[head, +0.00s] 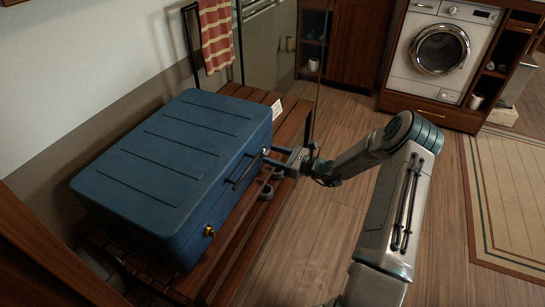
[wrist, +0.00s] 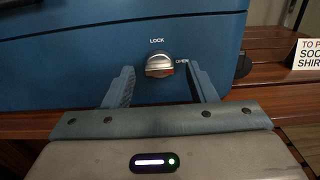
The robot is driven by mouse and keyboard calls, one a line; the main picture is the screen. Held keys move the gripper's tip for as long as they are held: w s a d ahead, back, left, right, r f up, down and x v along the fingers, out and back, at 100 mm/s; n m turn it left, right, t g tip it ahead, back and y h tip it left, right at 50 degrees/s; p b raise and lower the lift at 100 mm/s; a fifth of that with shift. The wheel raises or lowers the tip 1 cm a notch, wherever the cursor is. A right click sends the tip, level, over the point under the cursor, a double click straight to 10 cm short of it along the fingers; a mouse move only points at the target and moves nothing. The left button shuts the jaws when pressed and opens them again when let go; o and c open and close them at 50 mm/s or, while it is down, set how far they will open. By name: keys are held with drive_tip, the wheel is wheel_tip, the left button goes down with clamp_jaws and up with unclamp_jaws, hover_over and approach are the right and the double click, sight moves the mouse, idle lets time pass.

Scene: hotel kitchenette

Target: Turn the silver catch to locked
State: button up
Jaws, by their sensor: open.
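The silver catch (wrist: 159,66) is on the front face of a blue suitcase (head: 175,150). In the wrist view, LOCK is printed above the catch and OPEN to its right. Its grip looks roughly level, lying toward the OPEN side rather than upright to LOCK. My gripper (wrist: 161,75) is open, with one finger left of the catch and one right of it. The right finger partly covers the OPEN label. I see no finger touching the catch. In the head view, my gripper (head: 276,160) is at the suitcase's far front end, where the catch is hard to make out.
The suitcase lies on a slatted wooden rack (head: 292,118). A black handle (head: 243,171) and a gold catch (head: 209,231) are on the same face. A small printed card (wrist: 307,54) stands on the slats at right. The floor (head: 300,240) before the rack is clear.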

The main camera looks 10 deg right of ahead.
drive_tip(key=shift+w+a, duration=0.2)
drive_tip(key=shift+a, duration=0.1)
drive_tip(key=c, duration=1)
